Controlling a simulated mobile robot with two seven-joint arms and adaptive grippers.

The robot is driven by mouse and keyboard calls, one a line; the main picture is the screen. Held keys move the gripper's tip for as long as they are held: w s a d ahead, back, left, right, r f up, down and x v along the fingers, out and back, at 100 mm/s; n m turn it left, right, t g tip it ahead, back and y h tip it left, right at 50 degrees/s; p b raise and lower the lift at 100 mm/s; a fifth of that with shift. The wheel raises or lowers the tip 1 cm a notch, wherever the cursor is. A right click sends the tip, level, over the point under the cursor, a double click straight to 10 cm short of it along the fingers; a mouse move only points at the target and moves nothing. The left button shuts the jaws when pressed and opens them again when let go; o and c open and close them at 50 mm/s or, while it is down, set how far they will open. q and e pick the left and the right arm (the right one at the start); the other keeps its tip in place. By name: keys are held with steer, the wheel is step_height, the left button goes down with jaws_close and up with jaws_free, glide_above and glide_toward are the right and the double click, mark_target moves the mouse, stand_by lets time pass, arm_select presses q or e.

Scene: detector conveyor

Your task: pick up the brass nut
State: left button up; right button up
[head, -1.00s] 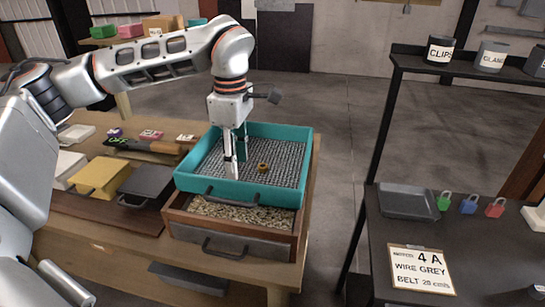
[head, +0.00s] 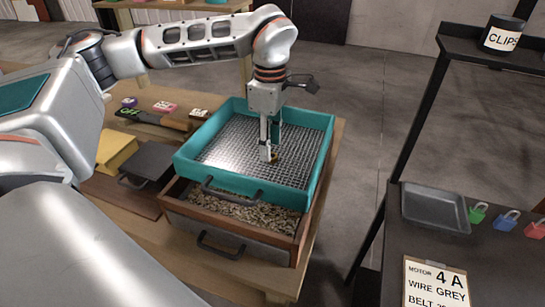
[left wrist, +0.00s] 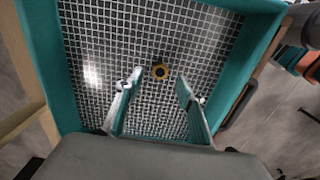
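The brass nut (left wrist: 160,71) lies on the wire mesh of the teal sieve tray (left wrist: 47,75). In the left wrist view it shows as a dark-holed brass ring just ahead of the fingertips, between their lines. My left gripper (left wrist: 157,88) is open, with a finger on either side and nothing held. In the head view the left gripper (head: 269,153) points down into the teal tray (head: 225,184), and its fingers partly hide the nut (head: 274,154). I cannot tell the exact height of the fingertips above the mesh. My right gripper is not in view.
The tray's raised walls surround the gripper. It sits on a wooden box (head: 175,207) of loose bits. A dark shelf with a grey tray (head: 434,207) and padlocks (head: 507,219) stands right, across a floor gap.

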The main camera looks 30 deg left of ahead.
arm_select(q)
steer(key=shift+f, duration=1.25)
jaws_close()
steer(key=shift+r, duration=0.15)
